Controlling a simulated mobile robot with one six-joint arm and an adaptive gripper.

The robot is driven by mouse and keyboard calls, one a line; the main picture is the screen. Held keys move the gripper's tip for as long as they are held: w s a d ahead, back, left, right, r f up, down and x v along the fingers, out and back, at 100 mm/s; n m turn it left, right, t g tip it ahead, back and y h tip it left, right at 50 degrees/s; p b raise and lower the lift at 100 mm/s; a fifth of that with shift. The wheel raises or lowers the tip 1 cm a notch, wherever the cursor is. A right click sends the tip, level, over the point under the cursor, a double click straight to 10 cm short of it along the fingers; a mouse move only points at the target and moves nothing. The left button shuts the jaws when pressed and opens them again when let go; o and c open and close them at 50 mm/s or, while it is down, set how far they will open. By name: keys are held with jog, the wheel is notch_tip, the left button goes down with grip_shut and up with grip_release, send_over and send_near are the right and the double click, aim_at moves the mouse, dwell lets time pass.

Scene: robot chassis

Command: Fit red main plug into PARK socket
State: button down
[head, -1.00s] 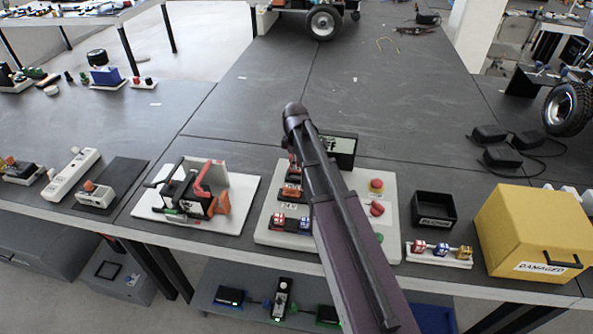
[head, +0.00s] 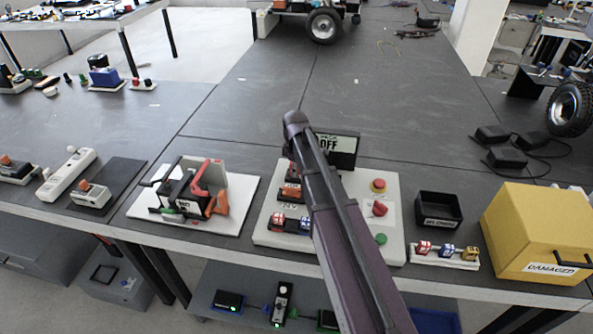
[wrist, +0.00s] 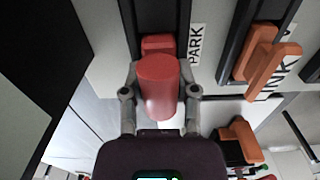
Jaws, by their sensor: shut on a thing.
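The red main plug (wrist: 158,75) has a rounded handle, and my gripper (wrist: 160,92) is shut on it in the wrist view. Its smaller red front part lies at the black PARK socket (wrist: 131,18), beside the PARK label (wrist: 196,43). I cannot tell how deep it sits in the socket. To the right, an orange plug (wrist: 275,68) stands in another black socket beside a LINK label. In the head view my arm hides the gripper and most of the plug area on the white board (head: 268,232).
The white board carries a black OFF display (head: 337,150), a red knob (head: 379,209) and other buttons. A battery stand (head: 237,200) is to its left. A black bin (head: 440,208) and yellow box (head: 535,232) are to its right.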

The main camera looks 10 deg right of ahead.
jog(key=shift+f, duration=0.25)
jog(key=shift+c, duration=1.9)
grip_release()
jog(key=shift+r, duration=0.1)
jog(key=shift+r, duration=0.1)
notch_tip(320, 180, up, 12)
jog(key=p, duration=1.2)
jog(key=s+m, duration=1.3)
jog(key=s, duration=0.7)
jog(key=shift+s+d+m, duration=0.15)
jog(key=shift+d+m, duration=0.15)
